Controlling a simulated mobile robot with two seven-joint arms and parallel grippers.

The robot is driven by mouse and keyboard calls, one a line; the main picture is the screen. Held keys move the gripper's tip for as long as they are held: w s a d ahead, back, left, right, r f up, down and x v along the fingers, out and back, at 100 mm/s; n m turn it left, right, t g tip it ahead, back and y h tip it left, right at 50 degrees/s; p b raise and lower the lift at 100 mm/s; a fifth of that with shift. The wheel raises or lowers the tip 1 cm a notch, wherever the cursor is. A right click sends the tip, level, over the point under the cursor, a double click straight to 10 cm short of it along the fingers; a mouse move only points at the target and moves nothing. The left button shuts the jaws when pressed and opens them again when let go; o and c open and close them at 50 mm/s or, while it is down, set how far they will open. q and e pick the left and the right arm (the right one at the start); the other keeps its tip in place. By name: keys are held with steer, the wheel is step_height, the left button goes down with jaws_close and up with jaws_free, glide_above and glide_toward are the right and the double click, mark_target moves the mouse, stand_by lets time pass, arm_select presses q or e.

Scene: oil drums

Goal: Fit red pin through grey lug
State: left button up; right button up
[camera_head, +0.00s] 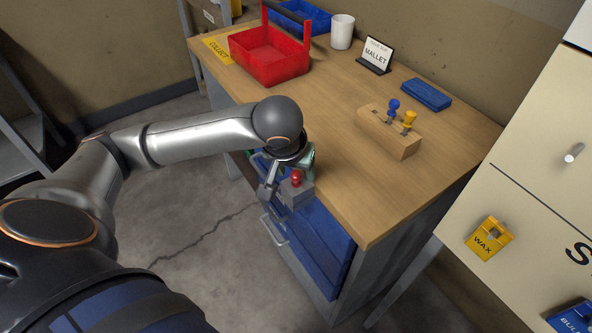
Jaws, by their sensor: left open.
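The red pin (296,178) shows its knob upright at the bench's front edge. It is directly above the grey lug (298,195), a small grey block beside the blue drawer front. I cannot tell how deep the pin sits in the lug, as its shank is hidden. My left gripper (284,185) reaches down from the left, its fingers around or beside the red knob. It is open; I cannot tell whether a finger touches the pin. My right gripper is out of view.
A wooden block (382,135) on the bench (330,110) holds a blue pin (393,106) and a yellow pin (409,119). Behind are a red tote (270,70), white mug (342,32), MALLET sign (374,56) and blue case (426,95). A cream cabinet (530,150) stands right.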

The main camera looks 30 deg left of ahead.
arm_select(q)
steer(key=p+v, duration=0.3)
steer(key=v, duration=0.8)
steer(key=shift+r, duration=0.15)
steer(key=shift+s, duration=0.1)
